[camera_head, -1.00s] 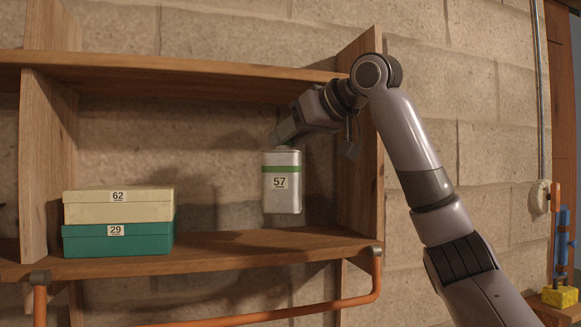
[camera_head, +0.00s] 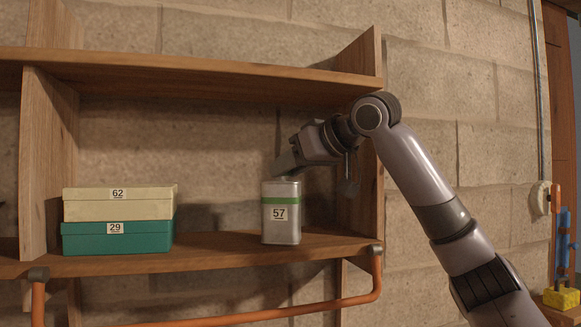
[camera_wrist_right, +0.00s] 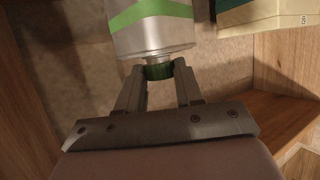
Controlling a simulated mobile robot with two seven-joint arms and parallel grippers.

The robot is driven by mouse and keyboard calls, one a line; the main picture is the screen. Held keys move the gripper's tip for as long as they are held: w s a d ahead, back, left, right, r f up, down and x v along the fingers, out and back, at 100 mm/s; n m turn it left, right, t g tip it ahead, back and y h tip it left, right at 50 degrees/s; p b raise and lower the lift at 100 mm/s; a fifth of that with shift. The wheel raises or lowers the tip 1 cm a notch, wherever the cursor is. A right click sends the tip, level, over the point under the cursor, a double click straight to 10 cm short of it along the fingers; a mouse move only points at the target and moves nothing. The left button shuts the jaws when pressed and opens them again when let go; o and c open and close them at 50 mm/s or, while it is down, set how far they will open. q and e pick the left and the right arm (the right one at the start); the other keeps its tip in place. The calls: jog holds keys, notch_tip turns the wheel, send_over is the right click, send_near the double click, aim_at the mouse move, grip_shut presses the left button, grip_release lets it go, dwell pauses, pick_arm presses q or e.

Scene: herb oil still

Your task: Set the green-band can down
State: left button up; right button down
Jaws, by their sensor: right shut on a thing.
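The green-band can (camera_head: 281,222) is a silver can with a green band and a label reading 57. It stands upright at the lower shelf (camera_head: 215,257), its base at the shelf surface near the front edge. My right gripper (camera_head: 283,174) is at the can's top. In the right wrist view the can (camera_wrist_right: 150,38) shows with a dark green cap (camera_wrist_right: 158,71), and the fingers of my right gripper (camera_wrist_right: 159,73) are shut on this cap. My left gripper is not in view.
A cream box (camera_head: 118,210) labelled 62 sits on a teal box (camera_head: 118,238) labelled 29, left on the same shelf. An upper board (camera_head: 200,73) is above, a wooden side panel (camera_head: 362,190) right. An orange rail (camera_head: 330,305) runs below the front edge.

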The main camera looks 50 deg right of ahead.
jog(key=c, duration=1.1)
grip_release()
jog(key=shift+f, duration=0.2)
jog(key=shift+c, duration=0.2)
jog(key=o, duration=0.4)
jog(key=shift+r, duration=0.25)
jog(key=shift+s+r, duration=0.15)
jog(key=shift+s, duration=0.15)
jog(key=v, duration=1.1)
jog(key=shift+s, duration=0.25)
